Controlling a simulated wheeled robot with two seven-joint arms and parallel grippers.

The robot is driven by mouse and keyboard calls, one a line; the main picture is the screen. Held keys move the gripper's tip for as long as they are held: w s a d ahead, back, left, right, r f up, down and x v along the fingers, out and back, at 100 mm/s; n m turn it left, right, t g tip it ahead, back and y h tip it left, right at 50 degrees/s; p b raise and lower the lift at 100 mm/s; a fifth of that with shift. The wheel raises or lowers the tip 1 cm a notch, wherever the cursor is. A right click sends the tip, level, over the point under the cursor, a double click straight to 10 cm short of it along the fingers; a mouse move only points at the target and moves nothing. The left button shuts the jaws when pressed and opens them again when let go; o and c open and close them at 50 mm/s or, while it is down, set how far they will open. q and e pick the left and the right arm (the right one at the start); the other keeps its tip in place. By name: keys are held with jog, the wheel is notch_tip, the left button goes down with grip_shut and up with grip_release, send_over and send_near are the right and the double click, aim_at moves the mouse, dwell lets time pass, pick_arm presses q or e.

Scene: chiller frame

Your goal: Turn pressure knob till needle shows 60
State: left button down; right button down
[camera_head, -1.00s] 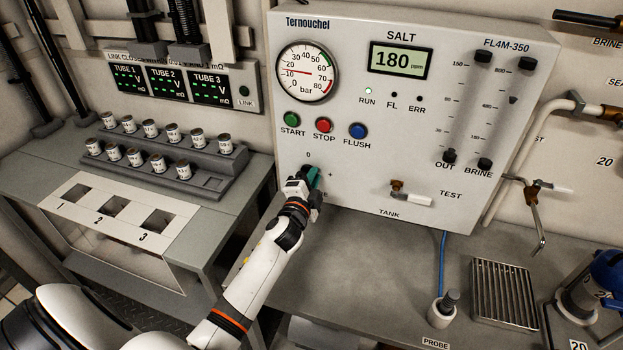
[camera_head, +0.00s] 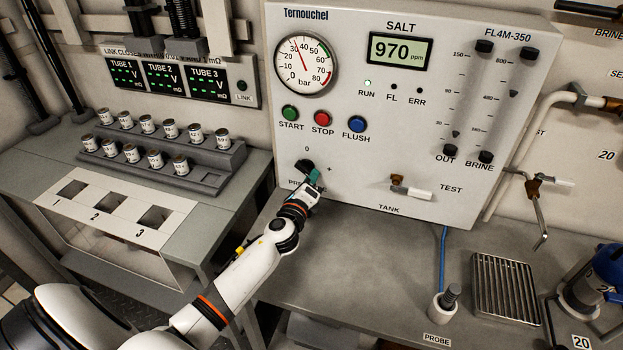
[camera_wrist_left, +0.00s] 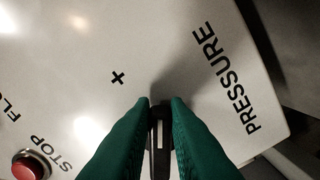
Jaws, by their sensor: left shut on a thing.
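The black pressure knob (camera_head: 304,167) sits low on the left of the white panel, with "0" above it and "+" to its right. My left gripper (camera_head: 313,178) has its green fingers closed on it and partly hides the PRESSURE label. In the left wrist view the green fingers (camera_wrist_left: 160,118) stand on either side of the dark knob (camera_wrist_left: 159,150). The round bar gauge (camera_head: 305,65) is at the panel's upper left. Its red needle (camera_head: 301,58) points up and left, a little past 30. My right gripper is not in view.
Green START (camera_head: 290,113), red STOP (camera_head: 322,118) and blue FLUSH (camera_head: 356,124) buttons are above the knob. The salt display (camera_head: 400,50) reads 970 ppm. A tank test valve (camera_head: 410,188) is to the right. The worktop (camera_head: 350,270) below is mostly clear.

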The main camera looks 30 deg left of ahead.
pick_arm(q)
jog(key=m, duration=0.4)
jog(key=shift+s+a+f+m, duration=0.1)
jog(key=shift+a+f+m, duration=0.25)
jog(key=shift+a+m, duration=0.05)
dwell(0.4)
jog(key=c, duration=1.4)
grip_release()
jog(key=v, duration=1.2)
jog(key=shift+b, duration=0.35)
jog(key=shift+a+f, duration=0.1)
